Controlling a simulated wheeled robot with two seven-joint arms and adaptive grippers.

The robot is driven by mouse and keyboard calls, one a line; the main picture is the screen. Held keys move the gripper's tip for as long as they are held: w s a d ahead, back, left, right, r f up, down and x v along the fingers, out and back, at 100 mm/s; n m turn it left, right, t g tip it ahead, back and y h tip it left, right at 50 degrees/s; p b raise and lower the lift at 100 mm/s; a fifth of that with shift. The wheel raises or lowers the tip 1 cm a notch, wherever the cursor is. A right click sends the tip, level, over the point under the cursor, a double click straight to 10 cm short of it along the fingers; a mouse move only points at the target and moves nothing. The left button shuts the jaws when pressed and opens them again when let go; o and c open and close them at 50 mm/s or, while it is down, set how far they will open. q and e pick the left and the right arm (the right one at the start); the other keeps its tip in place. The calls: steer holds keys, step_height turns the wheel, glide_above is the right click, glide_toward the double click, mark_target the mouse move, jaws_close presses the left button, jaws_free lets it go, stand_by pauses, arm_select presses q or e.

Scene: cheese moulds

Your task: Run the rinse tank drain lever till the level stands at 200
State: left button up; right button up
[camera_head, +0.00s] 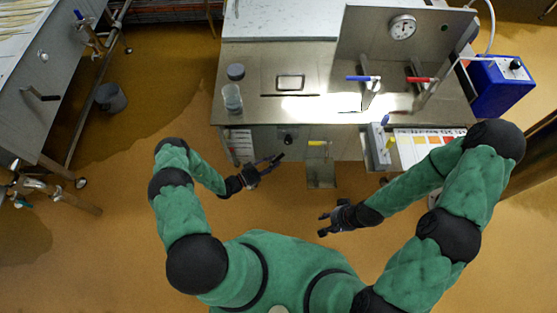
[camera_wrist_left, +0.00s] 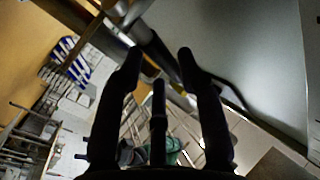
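A yellow lever (camera_head: 317,143) sits on the front of the steel counter, above a small open recess. A blue lever (camera_head: 362,78) and a red lever (camera_head: 419,80) stand on taps at the back of the counter. I cannot tell from a label which lever is the rinse tank drain, and no level reading of 200 is legible. My left gripper (camera_head: 274,164) is open and empty, in front of the counter to the left of the yellow lever; its spread fingers show in the left wrist view (camera_wrist_left: 159,60). My right gripper (camera_head: 325,223) looks open and empty, lower and further from the counter.
A round dial gauge (camera_head: 402,27) is on the back panel. A blue box (camera_head: 500,85) stands at right, a grey bucket (camera_head: 110,97) on the floor at left. Floor before the counter is clear.

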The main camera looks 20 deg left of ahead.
arm_select(q)
steer(key=shift+x, duration=1.45)
jaws_close()
